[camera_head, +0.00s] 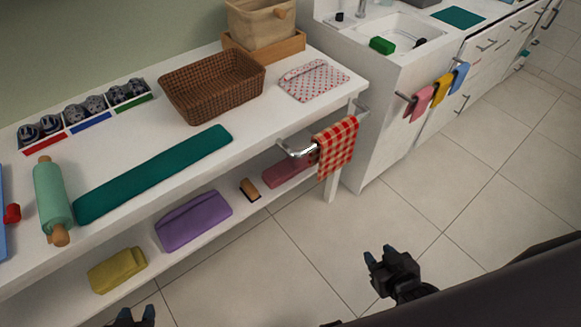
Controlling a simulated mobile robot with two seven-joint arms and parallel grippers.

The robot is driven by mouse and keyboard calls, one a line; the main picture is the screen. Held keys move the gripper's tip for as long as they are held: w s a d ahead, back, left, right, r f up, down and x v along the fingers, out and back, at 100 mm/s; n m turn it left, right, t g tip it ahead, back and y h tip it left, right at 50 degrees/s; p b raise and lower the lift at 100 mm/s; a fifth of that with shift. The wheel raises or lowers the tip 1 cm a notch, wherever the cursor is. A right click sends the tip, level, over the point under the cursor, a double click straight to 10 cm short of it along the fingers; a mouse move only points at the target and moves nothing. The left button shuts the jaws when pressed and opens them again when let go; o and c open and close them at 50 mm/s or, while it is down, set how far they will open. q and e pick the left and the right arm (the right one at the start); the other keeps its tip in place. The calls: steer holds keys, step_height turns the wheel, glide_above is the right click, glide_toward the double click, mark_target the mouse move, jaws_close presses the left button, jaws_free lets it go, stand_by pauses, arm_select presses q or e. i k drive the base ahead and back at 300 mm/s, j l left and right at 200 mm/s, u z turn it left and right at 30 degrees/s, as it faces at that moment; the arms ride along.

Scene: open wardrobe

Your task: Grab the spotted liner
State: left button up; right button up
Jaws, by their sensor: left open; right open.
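The spotted liner (313,80) is a folded white cloth with small red dots. It lies flat on the right end of the white table top, right of the brown wicker basket (212,86). My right gripper (378,258) is open and empty, low over the floor and well in front of the table. My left gripper (134,315) shows only its fingertips at the bottom edge, apart from the liner. Neither gripper touches anything.
A wooden crate (262,47) with a beige bin stands behind the liner. A metal rail (296,150) with a red checked towel (337,146) sticks out at the table's front. A teal roll (155,174) and a green rolling pin (52,200) lie left. The floor is clear.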

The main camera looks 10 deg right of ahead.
mark_target(310, 81)
steer(key=i+l+u, duration=0.2)
steer(key=l, duration=0.35)
steer(key=i+l+u, duration=0.1)
steer(key=l+u, duration=0.15)
steer(key=l, duration=0.3)
steer(key=l+u, duration=0.2)
steer(key=l, duration=0.4)
steer(key=i, duration=0.05)
